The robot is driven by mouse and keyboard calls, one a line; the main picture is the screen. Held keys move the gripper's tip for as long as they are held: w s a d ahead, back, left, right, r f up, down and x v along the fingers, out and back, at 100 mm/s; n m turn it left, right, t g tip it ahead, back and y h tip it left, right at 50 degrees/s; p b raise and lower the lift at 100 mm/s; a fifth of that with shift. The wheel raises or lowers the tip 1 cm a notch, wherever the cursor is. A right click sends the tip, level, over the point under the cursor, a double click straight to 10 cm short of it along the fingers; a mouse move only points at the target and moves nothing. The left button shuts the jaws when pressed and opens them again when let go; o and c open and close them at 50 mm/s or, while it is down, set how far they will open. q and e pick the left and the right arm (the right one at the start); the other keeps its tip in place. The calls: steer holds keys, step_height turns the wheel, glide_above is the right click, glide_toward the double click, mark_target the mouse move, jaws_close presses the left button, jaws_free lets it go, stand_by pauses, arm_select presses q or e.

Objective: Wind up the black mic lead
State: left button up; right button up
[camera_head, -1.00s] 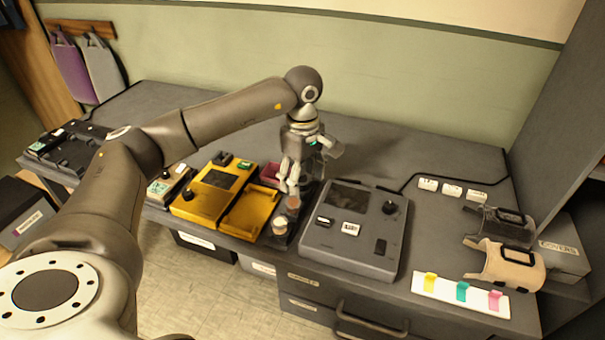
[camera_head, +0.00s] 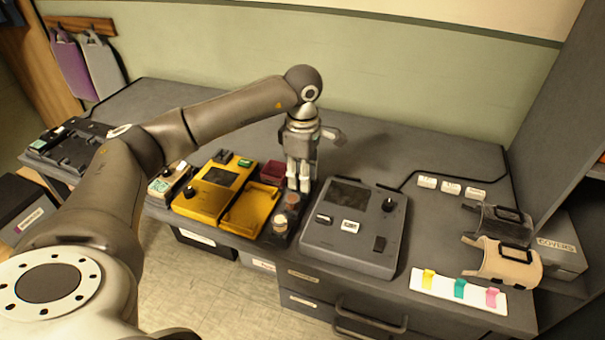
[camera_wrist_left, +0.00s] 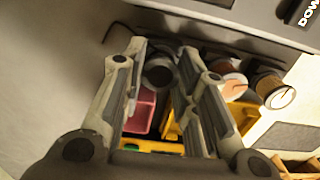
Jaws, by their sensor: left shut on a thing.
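My left gripper (camera_head: 298,188) points down at the narrow dark tray between the yellow unit and the grey unit. In the left wrist view its fingers (camera_wrist_left: 160,80) are closed around a dark round piece (camera_wrist_left: 158,72), mostly hidden between them. A thin dark cord (camera_wrist_left: 116,25) curves beside the fingers there; I cannot tell whether it is the mic lead. A black lead (camera_head: 412,179) runs along the table from behind the grey unit (camera_head: 340,255) toward the right wall. My right gripper is not in view.
Brown-topped (camera_head: 292,202) and cream-topped (camera_head: 280,222) round pieces stand close in front of my fingers. The yellow unit (camera_head: 205,200) and a maroon bin (camera_head: 272,172) are left. Holders (camera_head: 508,262) and a strip with coloured clips (camera_head: 440,287) lie right.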

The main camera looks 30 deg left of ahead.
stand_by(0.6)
arm_select(q)
steer(key=m+b, duration=0.1)
steer(key=m, duration=0.3)
steer(key=shift+f, duration=0.1)
steer(key=m, duration=0.5)
steer(key=shift+b, duration=0.35)
steer(key=m, duration=0.4)
steer(key=shift+m+b, duration=0.3)
steer(key=shift+b, duration=0.05)
steer(key=m, duration=0.4)
steer(key=shift+m+b, duration=0.3)
steer(key=shift+m, duration=0.1)
steer(key=o, duration=0.8)
